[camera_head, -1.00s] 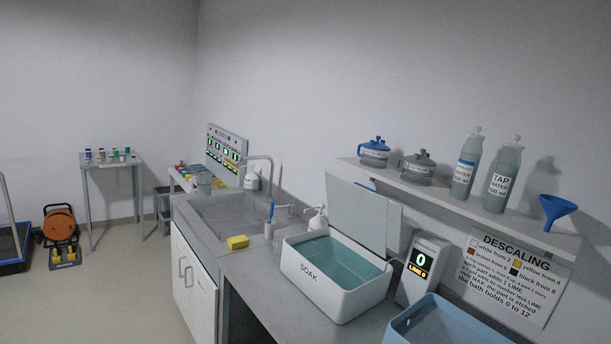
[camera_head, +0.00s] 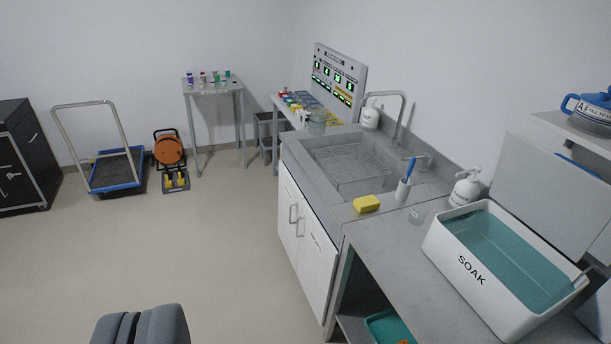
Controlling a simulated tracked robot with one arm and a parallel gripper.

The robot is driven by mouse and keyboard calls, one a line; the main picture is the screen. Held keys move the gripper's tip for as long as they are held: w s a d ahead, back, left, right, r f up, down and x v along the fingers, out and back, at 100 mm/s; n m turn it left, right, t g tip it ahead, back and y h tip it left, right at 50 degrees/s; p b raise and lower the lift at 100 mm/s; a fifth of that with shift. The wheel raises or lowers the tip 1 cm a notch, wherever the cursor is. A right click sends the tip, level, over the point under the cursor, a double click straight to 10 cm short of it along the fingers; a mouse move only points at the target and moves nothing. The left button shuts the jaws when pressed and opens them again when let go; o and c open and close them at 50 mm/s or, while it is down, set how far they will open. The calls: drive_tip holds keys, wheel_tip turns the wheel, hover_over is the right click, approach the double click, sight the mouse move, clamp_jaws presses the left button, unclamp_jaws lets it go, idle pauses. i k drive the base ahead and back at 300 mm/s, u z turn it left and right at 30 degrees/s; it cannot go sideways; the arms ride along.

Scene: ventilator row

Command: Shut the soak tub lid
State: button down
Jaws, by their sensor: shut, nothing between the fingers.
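The soak tub (camera_head: 468,270) is a white box marked SOAK, filled with teal liquid, on the grey counter at the right. Its lid (camera_head: 556,190) is a pale grey panel standing raised along the tub's wall side, so the tub is open on top. The lid's right end is cut off by the picture edge. My gripper (camera_head: 141,322) shows as dark grey fingers at the bottom left. It is shut and empty, over the floor, well left of the tub and touching nothing.
The floor (camera_head: 220,240) left of the counter is clear.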

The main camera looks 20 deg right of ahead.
sight(567, 204)
drive_tip(key=z, duration=0.45)
drive_tip(key=i, duration=1.2)
drive_tip(key=z, duration=1)
drive_tip(key=i, duration=0.4)
drive_tip(key=z, duration=0.1)
drive_tip(key=k, duration=0.85)
drive_tip(key=z, duration=0.2)
drive_tip(key=i, duration=0.85)
drive_tip(key=u, duration=0.05)
